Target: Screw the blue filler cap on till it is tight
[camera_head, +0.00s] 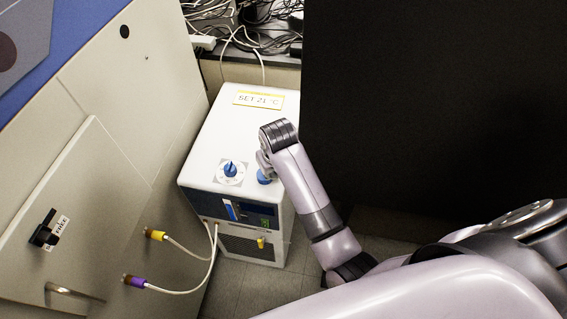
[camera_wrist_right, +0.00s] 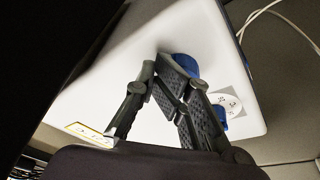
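The blue filler cap (camera_head: 264,177) is on the top of the white chiller box, near its front right corner. My right gripper (camera_head: 264,161) is directly above and against it from this view, hiding part of the cap. In the right wrist view the cap (camera_wrist_right: 187,63) shows beyond the dark finger pads of my right gripper (camera_wrist_right: 165,70), partly covered by one of them. I cannot tell whether the fingers grip the cap or how tightly it sits. My left gripper is not in view.
A blue pointed knob (camera_head: 230,169) on a dial plate sits left of the cap. The chiller (camera_head: 215,135) carries a yellow-edged label (camera_head: 259,100). A large beige cabinet (camera_head: 140,90) stands close on the left, with hoses (camera_head: 185,250) to the chiller. A black panel (camera_head: 420,100) stands right.

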